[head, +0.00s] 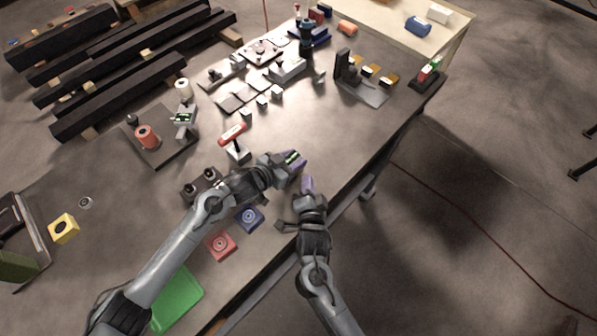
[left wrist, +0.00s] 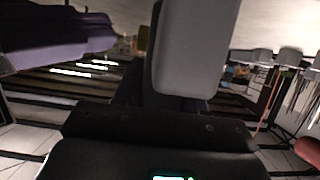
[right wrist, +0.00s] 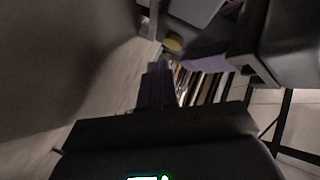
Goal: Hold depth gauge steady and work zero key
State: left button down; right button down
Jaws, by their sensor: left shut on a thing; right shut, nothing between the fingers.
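The depth gauge, a small dark-and-grey body with a green-lit face (head: 293,157), is in my left gripper (head: 285,168) above the table. In the left wrist view a large pale grey block (left wrist: 195,45) fills the middle, with a purple finger (left wrist: 55,42) at its left. My right gripper (head: 307,186) is shut and empty, its purple tip just below and right of the left gripper. In the right wrist view its purple fingers (right wrist: 157,87) point towards grey parts and a small yellow round spot (right wrist: 173,43). I cannot tell whether that spot is the zero key, or whether they touch.
A blue block (head: 250,218) and a red block (head: 220,245) lie below the left arm, with a green mat (head: 176,300) nearer. A red-topped stand (head: 233,137) is left of the gripper. The table right of the gauge is clear up to its edge.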

jog(key=shift+s+d, duration=1.65)
jog(key=shift+s, duration=0.15)
pick_arm(q)
jog(key=c, duration=0.6)
grip_release()
jog(key=shift+o, duration=0.2)
